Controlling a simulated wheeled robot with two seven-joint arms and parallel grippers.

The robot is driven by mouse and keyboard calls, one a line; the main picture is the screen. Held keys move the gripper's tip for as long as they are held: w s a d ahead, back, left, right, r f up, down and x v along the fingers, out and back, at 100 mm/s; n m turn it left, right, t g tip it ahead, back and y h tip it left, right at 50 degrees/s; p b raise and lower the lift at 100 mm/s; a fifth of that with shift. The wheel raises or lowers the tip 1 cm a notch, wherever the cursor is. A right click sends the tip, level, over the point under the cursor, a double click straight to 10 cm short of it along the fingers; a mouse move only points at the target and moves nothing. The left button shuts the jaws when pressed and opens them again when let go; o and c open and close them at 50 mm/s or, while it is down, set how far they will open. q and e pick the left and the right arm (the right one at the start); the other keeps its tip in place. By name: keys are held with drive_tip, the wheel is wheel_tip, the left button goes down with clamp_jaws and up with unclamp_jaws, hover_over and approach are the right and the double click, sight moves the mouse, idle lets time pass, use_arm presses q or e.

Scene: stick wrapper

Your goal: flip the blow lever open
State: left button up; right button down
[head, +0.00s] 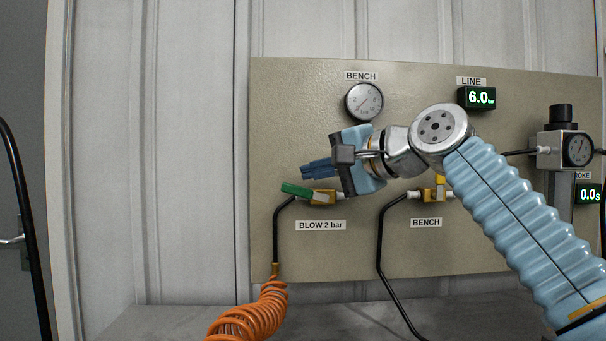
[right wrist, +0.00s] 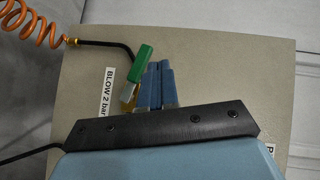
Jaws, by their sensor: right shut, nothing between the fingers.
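The blow lever (head: 297,190) is a green handle on a brass valve (head: 322,197) above the label "BLOW 2 bar" (head: 321,225). In the head view the handle slants slightly, its free end to the left and a little higher. In the right wrist view the green lever (right wrist: 142,64) is just left of my fingers. My right gripper (head: 304,171) is shut and empty, its blue fingers pointing left just above the lever. The shut fingers also show in the right wrist view (right wrist: 158,68). Whether they touch the lever I cannot tell. My left gripper is not in view.
A yellow-handled bench valve (head: 440,188) sits to the right on the panel (head: 320,262). A gauge (head: 364,102) and a line display (head: 477,97) are above. A black hose and an orange coiled hose (head: 252,314) hang below the blow valve. The panel left of the lever is clear.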

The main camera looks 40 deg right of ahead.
drive_tip(key=v, duration=1)
drive_tip(key=shift+s, duration=0.15)
drive_tip(key=shift+d, duration=0.1)
